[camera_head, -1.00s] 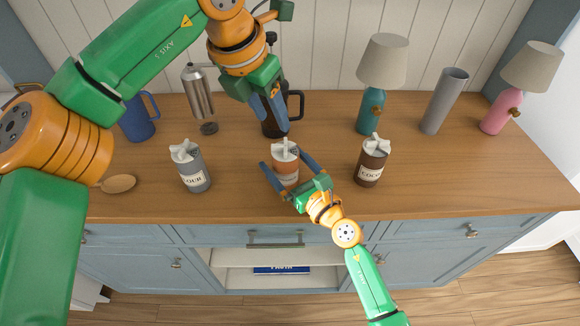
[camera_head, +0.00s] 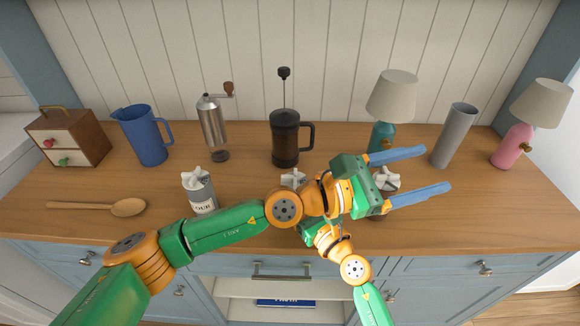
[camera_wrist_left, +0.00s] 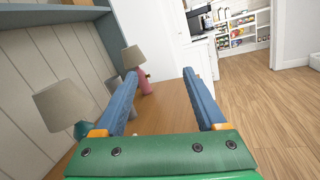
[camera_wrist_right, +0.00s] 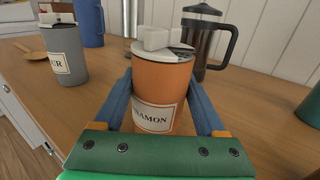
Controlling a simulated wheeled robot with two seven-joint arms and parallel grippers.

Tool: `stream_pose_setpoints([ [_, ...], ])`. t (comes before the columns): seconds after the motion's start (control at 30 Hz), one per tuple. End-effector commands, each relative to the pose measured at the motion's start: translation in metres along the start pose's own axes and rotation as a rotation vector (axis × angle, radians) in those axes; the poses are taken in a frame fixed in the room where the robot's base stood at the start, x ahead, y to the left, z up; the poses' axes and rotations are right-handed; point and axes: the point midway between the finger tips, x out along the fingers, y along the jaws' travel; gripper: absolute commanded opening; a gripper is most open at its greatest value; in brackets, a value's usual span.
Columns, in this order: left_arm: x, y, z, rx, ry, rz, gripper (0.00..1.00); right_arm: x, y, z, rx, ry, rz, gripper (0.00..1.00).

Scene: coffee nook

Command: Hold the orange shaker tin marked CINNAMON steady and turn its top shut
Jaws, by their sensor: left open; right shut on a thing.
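The orange CINNAMON shaker tin (camera_wrist_right: 178,88) stands upright on the counter in the right wrist view. Its white top (camera_wrist_right: 158,52) carries a raised blocky knob, and a small dark patch shows at its right side. In the head view only the white top (camera_head: 293,178) shows clearly; my left arm hides the body. My right gripper (camera_wrist_right: 160,78) is shut around the tin's body, one finger on each side. My left gripper (camera_head: 437,170) is open and empty, right of the tin and above the brown shaker, pointing right; its fingers (camera_wrist_left: 160,85) have nothing between them.
A grey shaker (camera_head: 200,192) stands left of the tin; the brown shaker's white top (camera_head: 387,177) shows beneath my left gripper. Behind are a French press (camera_head: 285,140), a teal lamp (camera_head: 391,95) and a grey cylinder (camera_head: 454,135). A wooden spoon (camera_head: 128,207) lies at left.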

Motion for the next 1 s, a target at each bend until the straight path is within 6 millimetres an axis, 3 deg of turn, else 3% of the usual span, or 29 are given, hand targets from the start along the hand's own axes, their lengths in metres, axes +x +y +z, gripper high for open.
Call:
stream_pose_setpoints([
  [0.1,-0.026,0.016,0.022,0.039,-0.238,0.327,0.72,0.000,0.000,-0.001,0.000,0.003,0.000,0.10],
  [0.2,-0.074,0.043,0.016,0.052,-0.268,0.690,0.72,0.000,0.000,-0.001,0.000,0.003,0.000,0.10],
  [0.33,-0.143,0.059,-0.020,0.033,-0.105,1.082,0.72,0.000,0.000,-0.001,0.000,0.003,0.001,0.10],
  [0.4,-0.174,0.052,-0.058,-0.039,0.054,1.202,0.72,0.000,0.000,-0.001,0.000,0.003,0.001,0.10],
  [0.5,-0.197,0.040,-0.090,-0.100,0.195,1.270,0.72,0.000,0.000,-0.001,0.000,0.003,0.001,0.10],
  [0.57,-0.202,0.037,-0.099,-0.116,0.235,1.284,0.72,0.000,0.000,-0.001,0.000,0.003,0.001,0.10],
  [0.67,-0.201,0.049,-0.106,-0.120,0.253,1.292,0.72,0.000,0.000,-0.001,0.000,0.003,0.001,0.10],
  [1.0,-0.179,0.128,-0.127,-0.120,0.251,1.292,0.72,0.000,0.000,-0.001,0.000,0.002,0.000,0.10],
])
